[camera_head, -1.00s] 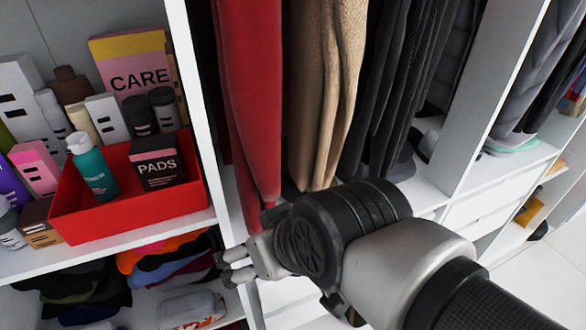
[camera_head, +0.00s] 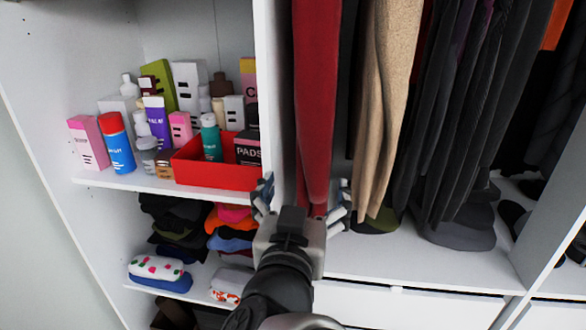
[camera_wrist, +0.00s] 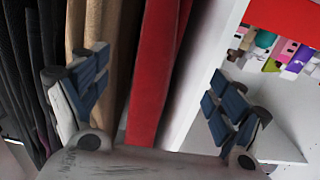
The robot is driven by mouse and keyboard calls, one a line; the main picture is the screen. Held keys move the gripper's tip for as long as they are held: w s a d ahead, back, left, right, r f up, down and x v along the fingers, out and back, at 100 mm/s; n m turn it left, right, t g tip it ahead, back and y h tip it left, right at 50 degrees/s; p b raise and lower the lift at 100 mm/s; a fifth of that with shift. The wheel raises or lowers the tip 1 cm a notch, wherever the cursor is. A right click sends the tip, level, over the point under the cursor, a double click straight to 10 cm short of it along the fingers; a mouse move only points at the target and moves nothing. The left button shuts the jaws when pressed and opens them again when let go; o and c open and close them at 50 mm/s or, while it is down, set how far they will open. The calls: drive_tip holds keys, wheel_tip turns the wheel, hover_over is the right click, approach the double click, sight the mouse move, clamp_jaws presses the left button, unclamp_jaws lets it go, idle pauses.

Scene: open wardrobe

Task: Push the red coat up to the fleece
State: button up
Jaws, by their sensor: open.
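The red coat (camera_head: 318,100) hangs at the left end of the hanging section, just right of the white upright panel. The tan, fleece-like garment (camera_head: 388,95) hangs to its right, with a narrow dark gap between them at the top. My gripper (camera_head: 303,193) is open at the coat's lower end, one finger on each side of it in the picture. In the wrist view the red coat (camera_wrist: 155,70) shows between the spread fingers (camera_wrist: 160,90), and the tan garment (camera_wrist: 92,30) is partly behind one finger. I cannot tell whether a finger touches the coat.
The white upright panel (camera_head: 271,80) stands close to the left finger. Left of it, a shelf holds a red bin (camera_head: 200,174), bottles and boxes; folded clothes (camera_head: 180,225) lie below. Several dark garments (camera_head: 460,110) hang to the right. The wardrobe floor (camera_head: 400,262) has clear room.

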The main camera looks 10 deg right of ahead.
sight(317, 146)
drive_tip(key=p+x, duration=0.7)
drive_tip(key=x, duration=1)
drive_tip(key=shift+w, duration=0.1)
drive_tip(key=shift+c, duration=0.5)
drive_tip(key=c, duration=1.9)
drive_tip(key=shift+d, duration=0.2)
